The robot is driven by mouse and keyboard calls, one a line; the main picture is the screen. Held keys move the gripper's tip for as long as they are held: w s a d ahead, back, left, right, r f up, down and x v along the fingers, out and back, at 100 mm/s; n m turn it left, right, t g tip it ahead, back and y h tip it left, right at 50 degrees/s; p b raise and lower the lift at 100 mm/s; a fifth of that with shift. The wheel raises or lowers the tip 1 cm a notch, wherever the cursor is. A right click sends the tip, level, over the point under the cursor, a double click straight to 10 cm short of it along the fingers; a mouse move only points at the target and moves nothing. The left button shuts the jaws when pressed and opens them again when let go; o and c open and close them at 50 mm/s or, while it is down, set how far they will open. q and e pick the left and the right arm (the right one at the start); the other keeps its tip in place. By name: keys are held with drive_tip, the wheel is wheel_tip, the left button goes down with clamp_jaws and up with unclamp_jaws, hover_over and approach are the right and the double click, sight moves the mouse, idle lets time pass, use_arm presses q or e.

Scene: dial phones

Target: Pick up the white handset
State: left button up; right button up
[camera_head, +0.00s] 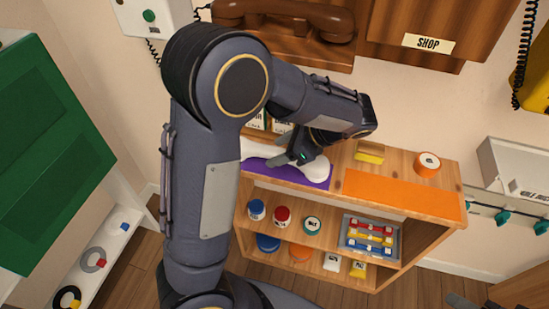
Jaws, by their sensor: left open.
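The white handset (315,171) lies on a purple mat (317,184) on top of the wooden shelf unit. My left arm comes down across the view, and my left gripper (292,158) is over the handset's middle with its fingers apart. The fingers overlap the handset in the picture; I cannot tell if they touch it. The gripper and arm hide part of the handset. A dark tip at the bottom right edge seems to be part of my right gripper (462,301); its jaws are not clear.
An orange mat (405,195) lies on the shelf top at right, with an orange roll (427,163) and a yellow block (369,153) behind it. A brown wall phone (285,20) hangs above. Jars and a tray (370,238) sit on the shelf below.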

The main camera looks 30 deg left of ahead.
use_arm(q)
drive_tip(key=shift+x, duration=0.95)
drive_tip(key=shift+c, duration=0.3)
clamp_jaws()
drive_tip(key=shift+r, duration=0.1)
